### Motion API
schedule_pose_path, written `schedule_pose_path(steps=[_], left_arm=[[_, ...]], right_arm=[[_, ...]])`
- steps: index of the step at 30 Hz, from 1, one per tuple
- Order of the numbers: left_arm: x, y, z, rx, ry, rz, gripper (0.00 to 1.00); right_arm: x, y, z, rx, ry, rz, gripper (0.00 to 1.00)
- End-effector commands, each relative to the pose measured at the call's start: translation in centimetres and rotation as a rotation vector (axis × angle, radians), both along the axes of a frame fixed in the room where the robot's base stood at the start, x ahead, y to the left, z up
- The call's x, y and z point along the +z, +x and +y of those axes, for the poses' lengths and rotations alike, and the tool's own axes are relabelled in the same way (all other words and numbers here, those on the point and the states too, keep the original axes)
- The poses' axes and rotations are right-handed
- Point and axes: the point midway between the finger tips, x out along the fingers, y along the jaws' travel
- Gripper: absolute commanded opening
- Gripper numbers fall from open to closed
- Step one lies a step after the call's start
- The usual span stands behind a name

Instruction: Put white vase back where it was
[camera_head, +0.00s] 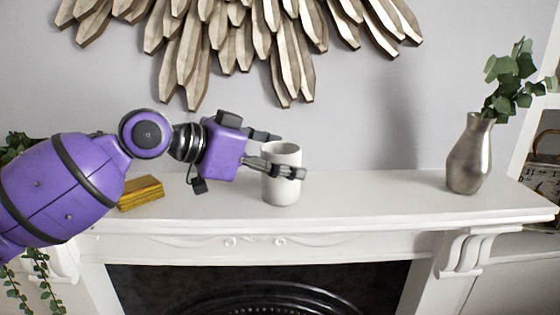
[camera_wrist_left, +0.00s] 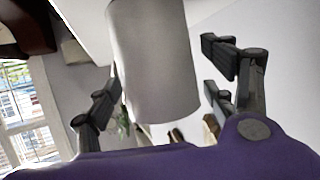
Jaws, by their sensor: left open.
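The white vase (camera_head: 281,188), a plain cylinder, stands upright on the white mantelpiece (camera_head: 350,196), near its middle. My left gripper (camera_head: 291,155) reaches in from the left at the vase's upper part. It is open, with one finger in front of the vase and the other behind it. In the left wrist view the vase (camera_wrist_left: 155,65) fills the middle between the two spread fingers (camera_wrist_left: 162,82), with a gap visible on the right side. Contact on the left side is unclear. My right gripper is not in view.
A gold block (camera_head: 141,193) lies on the mantel under my left arm. A silver vase with leafy stems (camera_head: 469,155) stands at the right end. A wooden wall decoration (camera_head: 240,40) hangs above. The mantel between the two vases is clear.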

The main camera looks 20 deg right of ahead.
Motion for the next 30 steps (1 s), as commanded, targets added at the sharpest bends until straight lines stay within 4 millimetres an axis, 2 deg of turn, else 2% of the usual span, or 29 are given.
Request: schedule_pose_path(steps=[5, 15, 21, 30], left_arm=[[0.5, -0.1, 0.8, 0.002, 0.000, 0.001, 0.76], [3.0, -1.2, 7.2, 0.003, 0.000, 0.001, 0.76], [4.2, -1.8, 10.0, 0.001, 0.001, 0.003, 0.76], [4.9, -2.2, 10.9, -0.002, 0.001, 0.001, 0.76]], right_arm=[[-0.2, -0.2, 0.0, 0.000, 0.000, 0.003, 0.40], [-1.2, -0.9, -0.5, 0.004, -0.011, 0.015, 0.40], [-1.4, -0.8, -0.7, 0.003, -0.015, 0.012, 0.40], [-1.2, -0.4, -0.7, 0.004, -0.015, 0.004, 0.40]])
